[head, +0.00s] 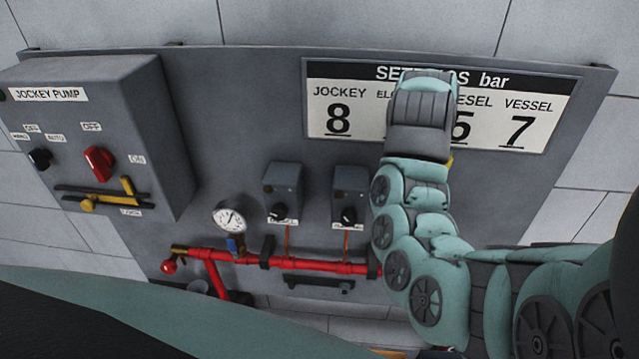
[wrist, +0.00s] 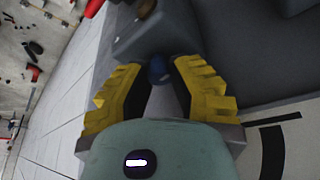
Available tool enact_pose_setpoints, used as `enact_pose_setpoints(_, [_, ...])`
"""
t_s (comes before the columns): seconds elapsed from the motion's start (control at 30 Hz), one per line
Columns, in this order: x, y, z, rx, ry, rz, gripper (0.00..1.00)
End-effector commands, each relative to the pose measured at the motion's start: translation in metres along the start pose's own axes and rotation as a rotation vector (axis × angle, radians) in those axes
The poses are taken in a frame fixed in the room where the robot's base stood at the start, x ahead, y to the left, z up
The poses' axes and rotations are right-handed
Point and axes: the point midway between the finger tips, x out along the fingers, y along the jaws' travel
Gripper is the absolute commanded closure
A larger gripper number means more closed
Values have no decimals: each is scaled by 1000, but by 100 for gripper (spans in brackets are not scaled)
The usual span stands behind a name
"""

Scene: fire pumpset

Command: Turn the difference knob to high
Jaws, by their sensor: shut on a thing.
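In the wrist view, the two yellow fingers of my gripper (wrist: 158,68) close in on both sides of a small dark blue knob (wrist: 158,73) on a grey box (wrist: 150,38). The tips look shut on it, though the exact contact is partly hidden. No label or pointer on this knob is readable, so its setting cannot be told. In the head view, my arm covers the gripper and whatever it holds. Two small grey boxes with dark knobs, left (head: 280,211) and right (head: 349,215), show to the left of my arm; their labels are too small to read.
A settings sign (head: 340,85) is on the grey panel (head: 230,110) behind my arm. A jockey pump box (head: 150,130) with a red knob (head: 98,162) juts out at left. A gauge (head: 229,219) and red pipe (head: 320,265) run below.

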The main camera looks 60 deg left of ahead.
Motion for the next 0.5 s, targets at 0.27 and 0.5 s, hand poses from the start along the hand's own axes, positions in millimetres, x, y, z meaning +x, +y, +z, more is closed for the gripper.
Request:
enact_pose_setpoints(0.27, [1, -1, 2, 31, -4, 15, 100])
enact_pose_setpoints(0.5, [1, -1, 2, 32, -4, 15, 100])
